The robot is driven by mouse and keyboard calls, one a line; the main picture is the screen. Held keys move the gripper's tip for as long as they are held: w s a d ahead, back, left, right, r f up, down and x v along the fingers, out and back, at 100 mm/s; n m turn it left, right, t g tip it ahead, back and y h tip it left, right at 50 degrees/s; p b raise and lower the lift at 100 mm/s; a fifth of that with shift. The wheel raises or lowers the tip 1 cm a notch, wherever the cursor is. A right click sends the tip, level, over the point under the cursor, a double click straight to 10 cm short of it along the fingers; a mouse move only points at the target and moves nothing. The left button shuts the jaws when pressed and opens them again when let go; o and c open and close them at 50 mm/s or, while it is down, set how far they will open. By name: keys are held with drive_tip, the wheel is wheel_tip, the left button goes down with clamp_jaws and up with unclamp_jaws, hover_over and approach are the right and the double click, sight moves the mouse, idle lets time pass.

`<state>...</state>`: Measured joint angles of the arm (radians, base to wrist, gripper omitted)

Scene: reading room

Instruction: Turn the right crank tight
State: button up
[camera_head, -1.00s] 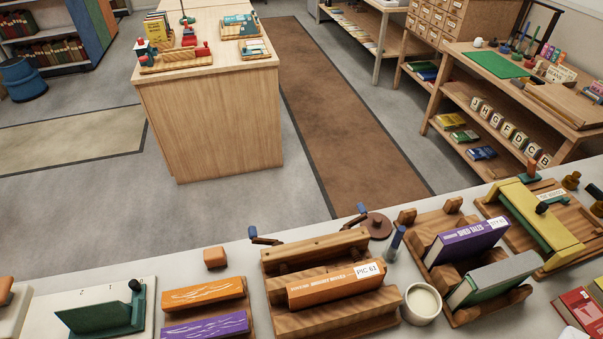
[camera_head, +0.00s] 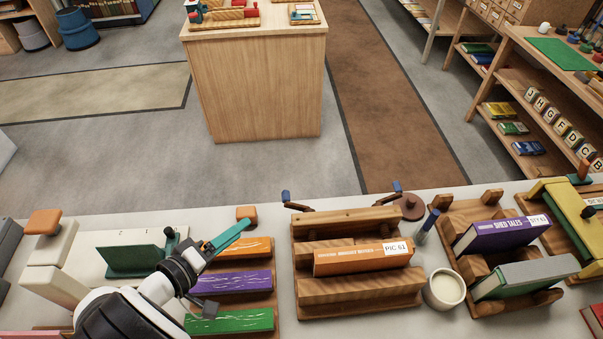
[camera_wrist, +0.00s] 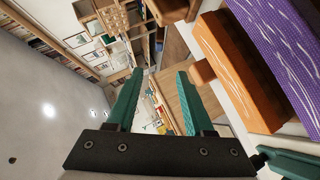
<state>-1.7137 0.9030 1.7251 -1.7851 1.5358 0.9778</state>
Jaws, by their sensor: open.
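A wooden book press (camera_head: 345,222) stands on the near table with an orange book (camera_head: 350,258) labelled PIC 61 lying between its bars. Two cranks stick out at its back: the left crank (camera_head: 288,200) and the right crank (camera_head: 398,190), each with a blue knob. The right crank's arm points up and away from the press; its inner end is partly hidden. My gripper (camera_head: 240,227) has teal fingers and is at the left, above the coloured blocks, well apart from both cranks. In the wrist view my gripper (camera_wrist: 161,72) is open with nothing between its fingers.
A brown round disc (camera_head: 408,207) and a blue-handled tool (camera_head: 427,226) stand close to the right crank. A white cup (camera_head: 444,289) stands right of the press. A rack with a purple book (camera_head: 505,234) is further right. Orange, purple (camera_head: 232,282) and green blocks lie left.

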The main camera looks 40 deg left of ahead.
sight(283, 200)
drive_tip(key=x, duration=1.4)
drive_tip(key=shift+w+d+f, duration=0.15)
drive_tip(key=shift+w+f, duration=0.1)
drive_tip(key=shift+w, duration=0.1)
clamp_jaws()
drive_tip(key=shift+s, duration=0.1)
idle(0.3)
